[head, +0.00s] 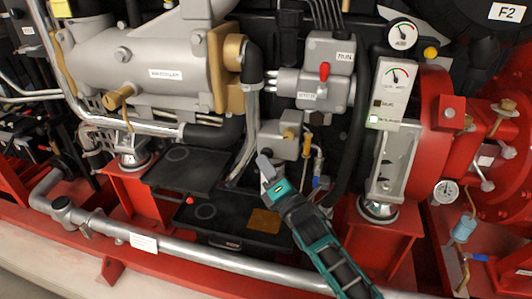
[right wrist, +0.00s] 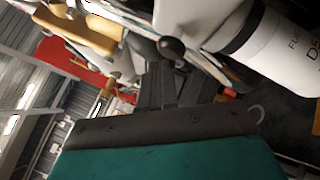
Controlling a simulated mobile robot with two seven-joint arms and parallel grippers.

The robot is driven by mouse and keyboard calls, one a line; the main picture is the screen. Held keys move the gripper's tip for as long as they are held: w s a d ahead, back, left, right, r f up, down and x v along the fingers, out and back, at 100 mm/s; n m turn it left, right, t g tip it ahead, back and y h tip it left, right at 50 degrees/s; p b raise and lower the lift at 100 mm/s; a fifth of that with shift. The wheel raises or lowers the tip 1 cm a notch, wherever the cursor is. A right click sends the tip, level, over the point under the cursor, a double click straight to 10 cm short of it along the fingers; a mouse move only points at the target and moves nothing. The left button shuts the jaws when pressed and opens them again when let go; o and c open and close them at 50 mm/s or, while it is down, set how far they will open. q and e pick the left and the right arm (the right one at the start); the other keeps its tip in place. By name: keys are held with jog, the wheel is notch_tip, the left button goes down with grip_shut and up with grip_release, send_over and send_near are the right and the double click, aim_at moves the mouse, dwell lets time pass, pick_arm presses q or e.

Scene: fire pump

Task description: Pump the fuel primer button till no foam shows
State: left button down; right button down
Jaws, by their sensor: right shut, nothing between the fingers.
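My right gripper (head: 264,160) is in front of the engine, beside a small grey housing (head: 275,141) with a tan part on it. In the right wrist view its dark fingers (right wrist: 165,82) are shut and hold nothing. A round black knob (right wrist: 171,47) shows just beyond the fingertips; I cannot tell if they touch it. It looks like the primer button, but no label on it is legible. A white cylinder (right wrist: 280,42) marked "FUEL" is to the right of the knob. I cannot make out any foam. My left gripper is not in view.
A grey box with a red lever (head: 324,71) is above my right gripper. A panel with a gauge and a green light (head: 395,76) stands to the right, by the red pump casing (head: 428,110). Black trays (head: 188,168) and a silver pipe (head: 185,256) lie below.

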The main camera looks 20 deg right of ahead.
jog(key=shift+s+a, duration=0.25)
jog(key=shift+s, duration=0.05)
jog(key=s+a, duration=0.1)
jog(key=s+a+p, duration=0.1)
jog(key=s+p, duration=0.1)
jog(key=s, duration=0.1)
jog(key=shift+s+a, duration=0.1)
jog(key=shift+a, duration=0.3)
dwell(0.7)
